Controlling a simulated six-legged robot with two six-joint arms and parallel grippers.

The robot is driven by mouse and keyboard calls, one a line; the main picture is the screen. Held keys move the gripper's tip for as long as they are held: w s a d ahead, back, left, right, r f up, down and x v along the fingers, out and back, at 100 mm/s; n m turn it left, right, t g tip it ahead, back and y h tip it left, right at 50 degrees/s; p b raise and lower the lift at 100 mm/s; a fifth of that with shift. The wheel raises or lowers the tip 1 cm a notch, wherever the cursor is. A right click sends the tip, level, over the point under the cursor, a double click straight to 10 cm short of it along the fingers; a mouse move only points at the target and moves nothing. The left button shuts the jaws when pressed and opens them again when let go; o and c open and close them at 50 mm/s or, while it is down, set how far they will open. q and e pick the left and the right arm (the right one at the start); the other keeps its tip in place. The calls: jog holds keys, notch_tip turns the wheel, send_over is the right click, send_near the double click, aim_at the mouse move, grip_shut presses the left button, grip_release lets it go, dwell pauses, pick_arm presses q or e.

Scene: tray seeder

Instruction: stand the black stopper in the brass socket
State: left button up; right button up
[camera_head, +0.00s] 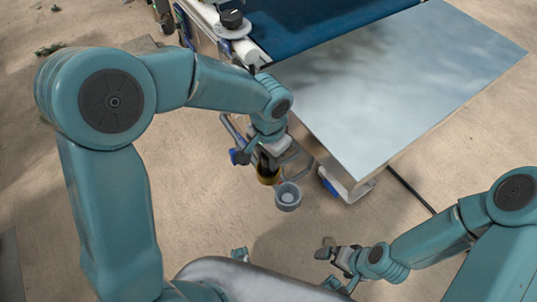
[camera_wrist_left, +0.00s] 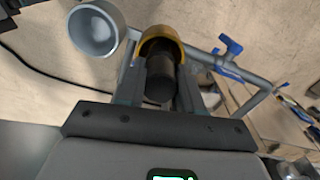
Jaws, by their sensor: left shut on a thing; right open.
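The black stopper (camera_wrist_left: 160,80) is between the fingers of my left gripper (camera_wrist_left: 159,66), which is shut on it. The stopper's far end meets the open mouth of the brass socket (camera_wrist_left: 163,34); how deep it sits inside is hidden. In the head view my left gripper (camera_head: 266,154) is directly above the brass socket (camera_head: 268,179), and the stopper is mostly hidden there by the gripper. My right gripper (camera_head: 332,251) is open and empty, low and well apart from the socket.
A grey cup (camera_head: 288,197) stands right beside the brass socket and also shows in the left wrist view (camera_wrist_left: 95,30). A rail with a blue clamp handle (camera_wrist_left: 231,45) runs close by. A large pale metal plate (camera_head: 400,85) lies behind and right. Bare floor is in front.

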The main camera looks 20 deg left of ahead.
pick_arm(q)
jog(key=shift+f+b, duration=0.6)
jog(key=shift+f, duration=0.05)
dwell(0.6)
jog(key=o, duration=0.8)
jog(key=shift+c, duration=0.2)
jog(key=shift+r, duration=0.1)
notch_tip(320, 180, up, 11)
jog(key=p, duration=0.9)
